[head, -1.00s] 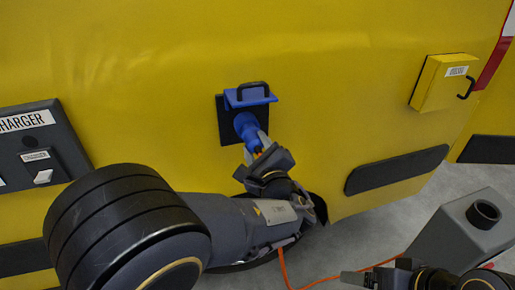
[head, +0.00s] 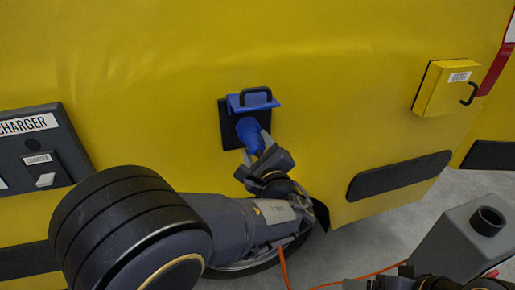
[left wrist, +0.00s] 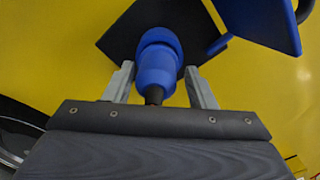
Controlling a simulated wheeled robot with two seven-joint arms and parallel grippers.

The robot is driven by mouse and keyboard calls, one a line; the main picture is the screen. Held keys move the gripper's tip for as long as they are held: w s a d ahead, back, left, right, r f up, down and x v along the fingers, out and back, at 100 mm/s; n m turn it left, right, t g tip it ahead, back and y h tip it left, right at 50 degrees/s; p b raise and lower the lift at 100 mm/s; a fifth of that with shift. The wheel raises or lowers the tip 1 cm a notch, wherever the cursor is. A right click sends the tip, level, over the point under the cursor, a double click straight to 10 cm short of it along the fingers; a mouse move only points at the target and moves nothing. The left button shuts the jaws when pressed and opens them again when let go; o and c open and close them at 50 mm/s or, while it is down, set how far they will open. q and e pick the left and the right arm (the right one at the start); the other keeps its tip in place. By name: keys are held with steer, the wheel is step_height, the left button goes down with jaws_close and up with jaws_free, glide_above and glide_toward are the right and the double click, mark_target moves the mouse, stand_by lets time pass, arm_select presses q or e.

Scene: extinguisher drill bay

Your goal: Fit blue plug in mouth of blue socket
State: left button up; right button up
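The blue plug (head: 250,134) points into the blue socket on the yellow wall, its front end at the mouth; how deep it sits is hidden. The plug also shows in the left wrist view (left wrist: 158,72). The socket has a black backing plate (head: 228,128) and a raised blue lid (head: 240,104) with a black handle. My left gripper (head: 262,152) is around the plug's rear. In the left wrist view its two grey fingers (left wrist: 160,84) stand apart on either side, with gaps beside the plug's narrower rear. My right gripper (head: 385,284) is only partly visible at the bottom edge.
A charger panel (head: 42,150) is on the wall at left. A small yellow box (head: 442,88) with a black handle is at right, above a dark bumper strip (head: 398,176). A grey box (head: 455,240) stands at lower right. An orange cable (head: 284,268) hangs below my left arm.

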arm_select(q)
steer(key=shift+o, duration=1.1)
steer(key=v, duration=0.8)
steer(key=a+f+n+g+y, duration=0.2)
steer(key=a+n+g, duration=0.3)
steer(key=a, duration=0.6)
steer(key=s+a+f+n+g+h+p, duration=0.3)
steer(key=s+a+f+n+g, duration=0.2)
steer(key=s+a+n+g, duration=0.6)
steer(key=s+r+n+t+h+p, duration=0.2)
steer(key=s+r+n+t+h, duration=0.2)
steer(key=s+n+h, duration=0.4)
steer(key=shift+s+d+n+p, duration=0.25)
steer(key=shift+s+n+p, duration=0.25)
steer(key=shift+s, duration=0.7)
